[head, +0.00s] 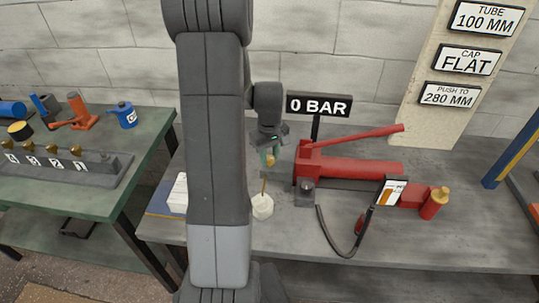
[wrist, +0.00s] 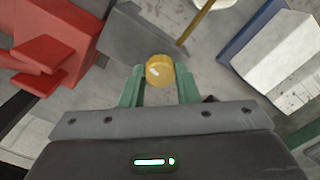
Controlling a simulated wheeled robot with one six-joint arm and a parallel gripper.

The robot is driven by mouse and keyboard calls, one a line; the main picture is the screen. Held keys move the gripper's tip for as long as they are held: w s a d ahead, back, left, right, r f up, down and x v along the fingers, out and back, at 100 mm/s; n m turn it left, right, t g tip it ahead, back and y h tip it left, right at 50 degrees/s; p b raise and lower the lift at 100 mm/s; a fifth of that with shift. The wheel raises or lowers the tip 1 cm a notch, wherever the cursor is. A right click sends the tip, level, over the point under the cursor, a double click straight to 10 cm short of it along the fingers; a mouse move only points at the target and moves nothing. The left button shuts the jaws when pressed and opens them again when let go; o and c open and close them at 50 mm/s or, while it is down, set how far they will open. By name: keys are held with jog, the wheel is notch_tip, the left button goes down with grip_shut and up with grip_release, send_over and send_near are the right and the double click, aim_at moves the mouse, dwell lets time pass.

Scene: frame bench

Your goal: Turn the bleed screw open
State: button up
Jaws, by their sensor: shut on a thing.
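My gripper (head: 270,158) hangs over the bench beside the left end of the red pump (head: 350,168). In the wrist view its green fingers (wrist: 160,88) are shut on a round brass piece (wrist: 159,70), which also shows in the head view (head: 271,160). The piece appears to be held above the bench top. I cannot tell whether it is the bleed screw. A small dark grey block (head: 305,194) stands at the pump's left end. No other bleed screw can be made out clearly. A sign (head: 319,105) reads 0 BAR.
A white pot (head: 262,206) with a thin stick stands below my gripper. A red cylinder with a brass top (head: 433,205) and a black hose (head: 325,236) lie to the right. The left bench carries a rack (head: 65,168) with several brass fittings. The bench front is partly clear.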

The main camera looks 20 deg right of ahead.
aim_at(269, 158)
jog(key=o, duration=1)
jog(key=shift+c, duration=0.2)
notch_tip(269, 158, up, 14)
jog(key=shift+f, duration=0.1)
notch_tip(269, 158, down, 14)
jog(key=shift+r, duration=0.1)
dwell(0.5)
jog(key=shift+r, duration=0.1)
